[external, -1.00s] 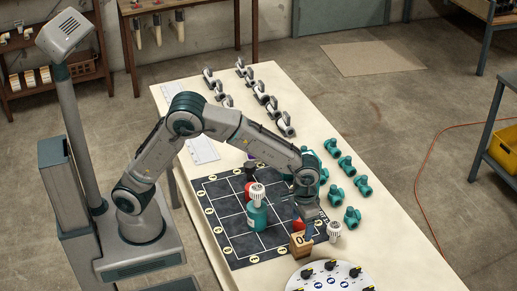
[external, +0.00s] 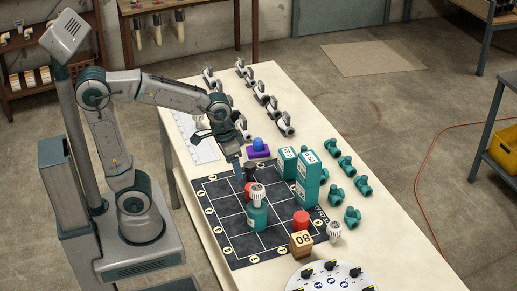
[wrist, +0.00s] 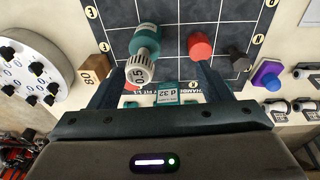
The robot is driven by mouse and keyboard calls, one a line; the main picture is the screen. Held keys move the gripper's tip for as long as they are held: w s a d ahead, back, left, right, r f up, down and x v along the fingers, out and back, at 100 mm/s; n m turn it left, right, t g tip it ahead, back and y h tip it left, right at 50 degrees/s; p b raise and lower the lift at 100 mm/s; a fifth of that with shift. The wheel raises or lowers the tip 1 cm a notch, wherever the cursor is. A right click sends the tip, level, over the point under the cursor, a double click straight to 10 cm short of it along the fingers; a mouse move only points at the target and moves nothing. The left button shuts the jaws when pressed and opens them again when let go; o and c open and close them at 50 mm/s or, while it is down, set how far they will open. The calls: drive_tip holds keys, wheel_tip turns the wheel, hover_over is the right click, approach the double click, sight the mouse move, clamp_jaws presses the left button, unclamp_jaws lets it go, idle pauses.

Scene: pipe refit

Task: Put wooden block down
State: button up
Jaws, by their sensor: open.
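The wooden block (external: 302,244), marked 80, stands upright at the mat's near right corner in the external view. It shows at the left of the wrist view (wrist: 95,70), outside my fingers. My gripper (external: 239,168) is up over the far left part of the mat, well away from the block. In the wrist view my gripper (wrist: 160,85) has its fingers wide apart, with nothing held between them.
The dark grid mat (external: 216,222) carries a teal bottle (external: 257,216), a red cylinder (external: 301,218) and a dark piece (external: 249,191). Tall teal boxes (external: 307,180) stand at its right edge. A white dial plate (external: 332,277) lies in front of the block.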

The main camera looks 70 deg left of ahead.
drive_tip(key=s+a+f+t, duration=0.1)
drive_tip(key=s+a, duration=0.3)
drive_tip(key=s, duration=0.4)
drive_tip(key=shift+a+f+y, duration=0.2)
drive_tip(key=shift+a+y, duration=0.1)
drive_tip(key=shift+y, duration=0.1)
